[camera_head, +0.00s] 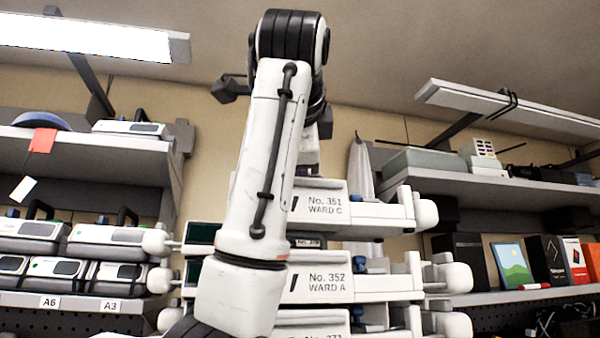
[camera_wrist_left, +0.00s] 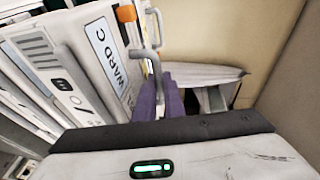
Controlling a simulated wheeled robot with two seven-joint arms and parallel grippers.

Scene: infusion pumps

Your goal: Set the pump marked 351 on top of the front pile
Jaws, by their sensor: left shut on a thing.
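Pump 351 (camera_head: 365,213), white and labelled WARD C, is at the top of the stacked pumps in the head view. Pump 352 (camera_head: 375,287), WARD A, is below it, with another pump under that. A narrow gap shows between 351 and 352; I cannot tell whether they touch. My left arm hides their left parts. In the left wrist view, the WARD C pump (camera_wrist_left: 75,50) is close and appears tilted by the camera angle. My left gripper (camera_wrist_left: 168,92) has its purple fingers shut on that pump's metal handle (camera_wrist_left: 152,50). My right gripper is out of view.
A left shelf (camera_head: 70,299) holds several pumps, with tags A6 and A3. A right shelf (camera_head: 500,190) carries boxes, with a tablet (camera_head: 513,265) and more boxes below. A pale hanging cloth (camera_head: 360,170) is behind the pumps. Lamps hang overhead.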

